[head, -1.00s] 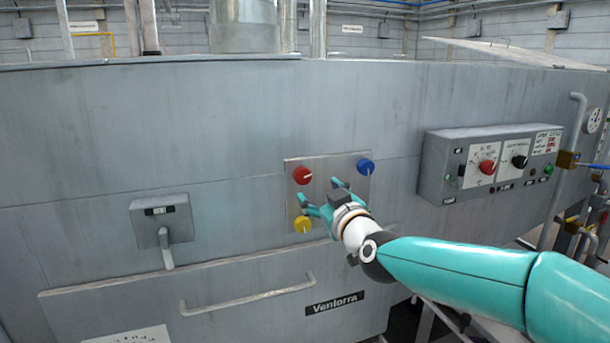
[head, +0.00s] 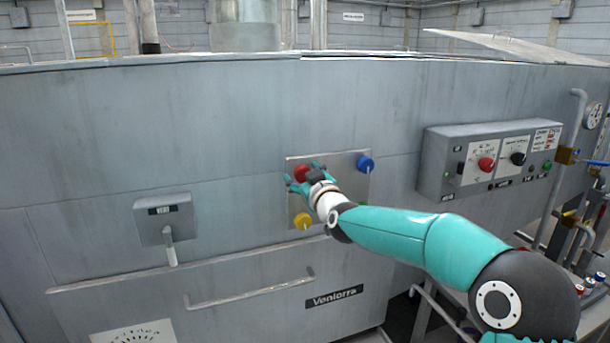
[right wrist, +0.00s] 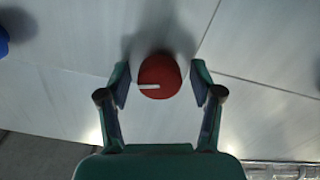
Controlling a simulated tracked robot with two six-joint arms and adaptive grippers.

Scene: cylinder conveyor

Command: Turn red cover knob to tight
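The red knob (head: 302,173) is at the upper left of a small metal plate (head: 340,165) on the grey machine front. In the right wrist view the red knob (right wrist: 160,76) shows a white pointer line toward the left. My right gripper (head: 303,177) is at the red knob. Its fingers are open, one on each side of the knob, with a visible gap on both sides in the right wrist view (right wrist: 160,85). In the head view the hand hides part of the knob. My left gripper is not in view.
A blue knob (head: 365,162) is at the plate's upper right and a yellow knob (head: 303,221) at its lower left. A green knob is mostly hidden behind my right arm. A control box (head: 490,160) juts out at the right; a handle bar (head: 250,290) runs below.

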